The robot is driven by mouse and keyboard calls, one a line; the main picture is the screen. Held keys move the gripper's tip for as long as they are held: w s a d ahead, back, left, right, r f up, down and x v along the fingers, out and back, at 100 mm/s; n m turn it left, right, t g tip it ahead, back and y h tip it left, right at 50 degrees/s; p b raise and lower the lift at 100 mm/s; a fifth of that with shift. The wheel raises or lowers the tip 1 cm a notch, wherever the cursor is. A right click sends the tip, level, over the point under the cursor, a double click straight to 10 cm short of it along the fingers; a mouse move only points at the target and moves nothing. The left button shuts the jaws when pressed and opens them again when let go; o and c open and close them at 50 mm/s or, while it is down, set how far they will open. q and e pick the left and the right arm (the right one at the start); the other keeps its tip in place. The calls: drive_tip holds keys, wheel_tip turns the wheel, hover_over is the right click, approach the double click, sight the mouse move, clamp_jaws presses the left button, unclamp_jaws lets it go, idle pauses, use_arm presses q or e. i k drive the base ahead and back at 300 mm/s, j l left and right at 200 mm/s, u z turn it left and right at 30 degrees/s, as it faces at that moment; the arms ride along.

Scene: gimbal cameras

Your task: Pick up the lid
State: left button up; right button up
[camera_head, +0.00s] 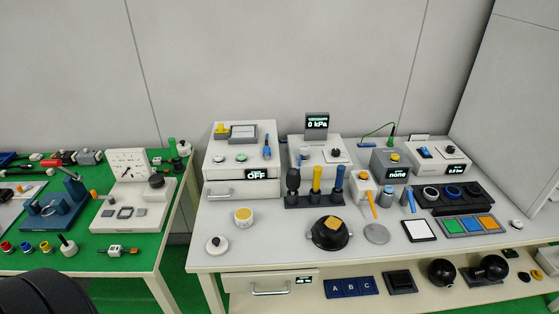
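A round white disc with a dark knob (217,244), which looks like a lid, lies on the front left part of the white table (275,255). A flat round grey disc (377,234) lies farther right on the same table and could also be a lid; I cannot tell which one is meant. A small white jar with a yellowish top (243,216) stands behind the knobbed disc. Neither of my grippers is in view.
A black bowl (318,241) holding a tan block (334,225) stands between the discs. A rack of upright tools (300,201) and several instrument boxes stand behind. A green-topped table (110,262) with many parts is at left. A drawer (270,284) is below.

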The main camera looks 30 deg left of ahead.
sight(218, 246)
drive_tip(key=k+j+u, duration=0.15)
drive_tip(key=u, duration=0.85)
